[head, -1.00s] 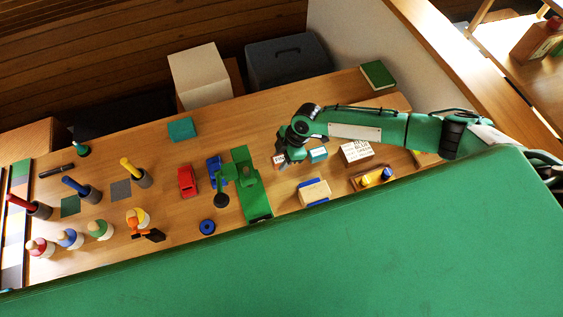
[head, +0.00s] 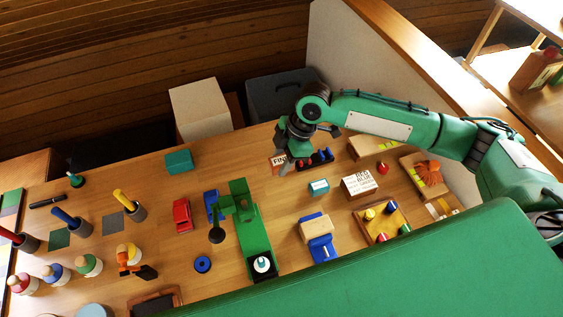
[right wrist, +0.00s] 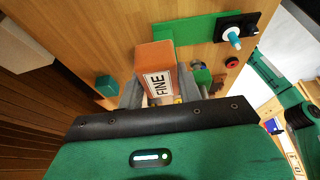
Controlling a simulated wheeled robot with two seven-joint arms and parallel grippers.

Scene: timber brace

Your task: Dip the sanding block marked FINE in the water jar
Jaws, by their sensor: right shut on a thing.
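The sanding block marked FINE (head: 277,165) is orange-brown with a white label. It also shows large in the right wrist view (right wrist: 157,82), between the fingers. My right gripper (head: 287,158) is shut on it, near the back edge of the bench. Whether the block is clear of the bench top is hard to tell. A round pale-blue top (head: 93,311) is cut off at the bottom left edge; I cannot tell whether it is the water jar. My left gripper is not in view.
A teal-and-white block (head: 318,187) and a lettered white box (head: 358,183) stand right of the held block. A green machine (head: 250,225) stands mid-bench.

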